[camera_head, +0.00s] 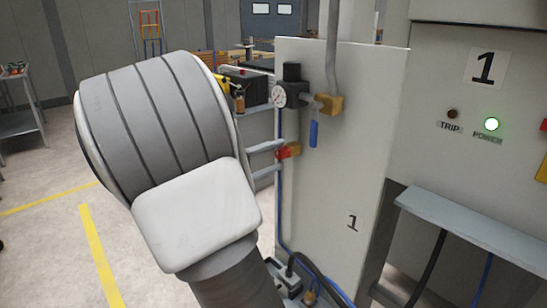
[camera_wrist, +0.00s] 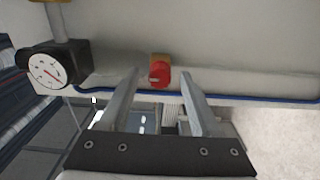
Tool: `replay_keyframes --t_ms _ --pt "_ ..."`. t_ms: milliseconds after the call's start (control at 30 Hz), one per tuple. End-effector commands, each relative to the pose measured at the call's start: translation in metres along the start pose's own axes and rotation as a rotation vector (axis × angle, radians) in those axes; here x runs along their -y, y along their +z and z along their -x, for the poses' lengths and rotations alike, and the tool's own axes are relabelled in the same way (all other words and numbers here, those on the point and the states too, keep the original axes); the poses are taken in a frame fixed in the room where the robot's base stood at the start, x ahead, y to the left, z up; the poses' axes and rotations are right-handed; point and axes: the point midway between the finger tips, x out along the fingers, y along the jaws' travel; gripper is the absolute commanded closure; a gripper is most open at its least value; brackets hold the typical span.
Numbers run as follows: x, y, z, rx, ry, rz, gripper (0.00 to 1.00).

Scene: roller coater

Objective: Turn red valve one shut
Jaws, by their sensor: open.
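In the wrist view both fingers of my gripper (camera_wrist: 159,79) stand apart from the knob on either side. I cannot tell the exact depth gap.
A pressure gauge (camera_head: 278,96) and a blue-handled lever valve (camera_head: 313,132) are above the red valve on the same panel. A blue hose (camera_head: 281,205) runs down the panel. A grey ledge (camera_head: 470,225) juts out at right. Open floor lies at left.

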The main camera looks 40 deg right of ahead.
Motion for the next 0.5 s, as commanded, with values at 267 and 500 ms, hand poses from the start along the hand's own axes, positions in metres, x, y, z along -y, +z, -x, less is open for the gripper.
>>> replay_keyframes --t_ms 267,500 --pt "-0.002 -0.001 0.033 -0.005 0.0 0.001 0.36" --pt "-0.002 -0.001 0.092 -0.005 -0.001 0.001 0.36"
